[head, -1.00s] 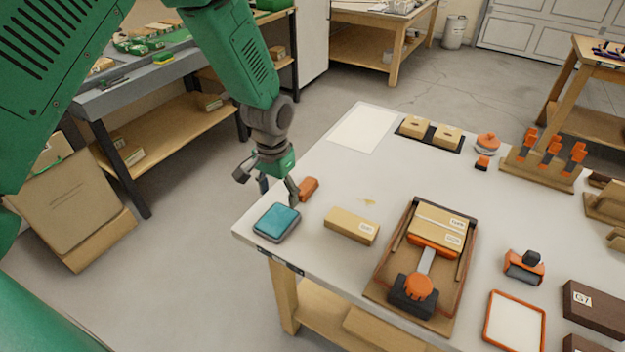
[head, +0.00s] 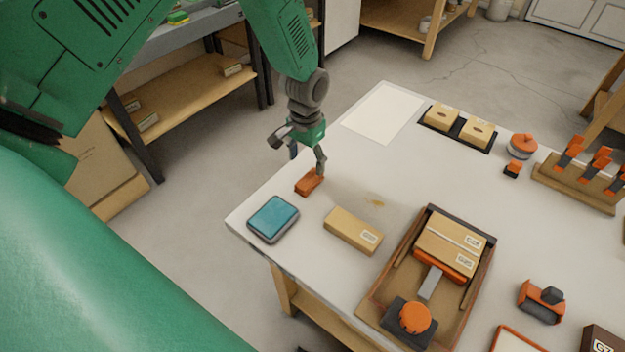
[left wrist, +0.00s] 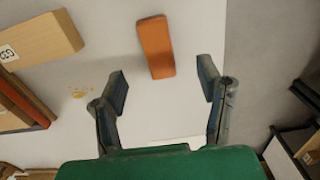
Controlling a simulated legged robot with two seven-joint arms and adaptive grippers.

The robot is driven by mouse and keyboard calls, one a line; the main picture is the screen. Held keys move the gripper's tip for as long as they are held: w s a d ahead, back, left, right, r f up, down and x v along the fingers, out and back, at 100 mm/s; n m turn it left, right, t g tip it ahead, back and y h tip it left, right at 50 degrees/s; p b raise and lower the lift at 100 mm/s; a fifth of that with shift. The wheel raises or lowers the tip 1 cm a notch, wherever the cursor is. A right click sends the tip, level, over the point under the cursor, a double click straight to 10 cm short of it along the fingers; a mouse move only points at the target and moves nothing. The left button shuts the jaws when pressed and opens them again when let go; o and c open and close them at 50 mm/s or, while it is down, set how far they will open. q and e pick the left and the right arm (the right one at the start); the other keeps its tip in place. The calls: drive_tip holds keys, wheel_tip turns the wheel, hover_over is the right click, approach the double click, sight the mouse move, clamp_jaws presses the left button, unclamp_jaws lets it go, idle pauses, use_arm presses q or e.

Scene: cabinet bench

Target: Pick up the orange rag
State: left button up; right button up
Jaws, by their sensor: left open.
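The orange rag (head: 309,182) lies on the white bench top near its left edge, as a small orange block-like shape. In the left wrist view the orange rag (left wrist: 156,47) lies ahead of the open fingers, between their lines and apart from both. My left gripper (head: 306,160) is open and empty, just behind the rag in the head view, with one finger close to it. In the left wrist view my left gripper (left wrist: 164,85) shows both fingers spread wide. My right gripper is not in view.
A teal-topped box (head: 272,218) and a labelled cardboard box (head: 353,231) lie in front of the rag. A wooden tray (head: 377,311) with boxes and an orange-knobbed tool is further right. A yellowish stain (head: 375,201) marks the bench. A white sheet (head: 383,113) lies behind.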

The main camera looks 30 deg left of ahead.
sight(308, 177)
use_arm(q)
drive_tip(key=f, duration=0.1)
drive_tip(key=a+f, duration=0.1)
drive_tip(key=f, duration=0.1)
drive_tip(key=shift+w, duration=0.2)
drive_tip(key=f, duration=0.1)
drive_tip(key=d+f, duration=0.1)
drive_tip(key=f, duration=0.1)
drive_tip(key=d+f, duration=0.1)
drive_tip(key=shift+w+f+p, duration=0.1)
drive_tip(key=shift+f+p, duration=0.05)
drive_tip(key=shift+p, duration=0.15)
drive_tip(key=shift+a, duration=0.25)
drive_tip(key=shift+c, duration=1.2)
drive_tip(key=shift+a+f, duration=0.1)
drive_tip(key=shift+a, duration=0.15)
drive_tip(key=c, duration=0.8)
